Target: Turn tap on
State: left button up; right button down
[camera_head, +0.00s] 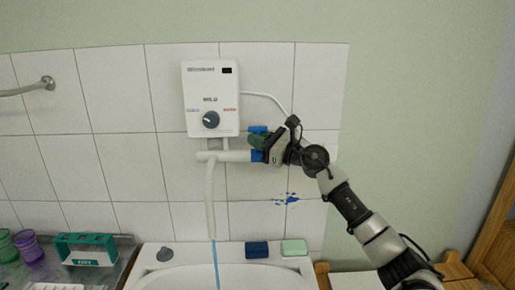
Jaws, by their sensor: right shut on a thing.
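The tap is a white pipe with a long downward spout (210,195) under a white wall water heater (211,90). A blue handle (257,129) shows at the pipe's right end. My right gripper (260,143) is at that end and shut on the tap handle; its jaws hide much of the handle. A thin blue stream of water (215,262) runs from the spout's lower end into the white sink (240,277). My left gripper is not in view.
A blue block (257,249) and a pale green block (294,247) lie on the sink's back rim, with a grey knob (165,254) at its left. A green box (86,249) and cups (29,246) stand at the left. A wooden piece of furniture (490,245) is at the right.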

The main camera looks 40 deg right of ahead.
jog(key=c, duration=1.2)
grip_release()
jog(key=shift+o, duration=0.2)
jog(key=shift+f, duration=0.1)
jog(key=shift+s+d+f, duration=0.1)
jog(key=shift+s+d, duration=0.05)
jog(key=shift+s, duration=0.1)
jog(key=b+v, duration=0.4)
jog(key=v, duration=0.6)
jog(key=shift+s+b, duration=0.2)
jog(key=shift+b, duration=0.2)
